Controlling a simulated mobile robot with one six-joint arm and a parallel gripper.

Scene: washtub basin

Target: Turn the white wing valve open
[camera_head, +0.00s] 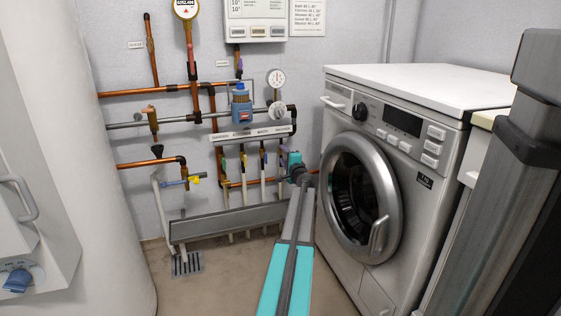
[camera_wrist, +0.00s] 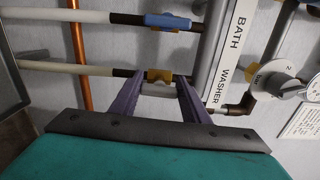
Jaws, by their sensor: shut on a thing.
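The white wing valve (camera_wrist: 157,90) is a small pale handle on a brass body (camera_wrist: 159,75), set in a white pipe beside the "WASHER" end of the label strip. In the wrist view it sits between the two purple fingers of my gripper (camera_wrist: 160,79), which is shut on it. The handle seems to run roughly along the pipe, but the fingers cover its ends. In the head view my gripper (camera_head: 292,160) is at the right end of the valve row, below the label strip, and hides the white valve.
A blue-handled valve (camera_wrist: 168,22) is on the neighbouring parallel pipe. A copper pipe (camera_wrist: 80,60) crosses behind. In the head view the washing machine (camera_head: 390,160) stands close to the right of my arm. A grey trough (camera_head: 230,222) lies below the valves.

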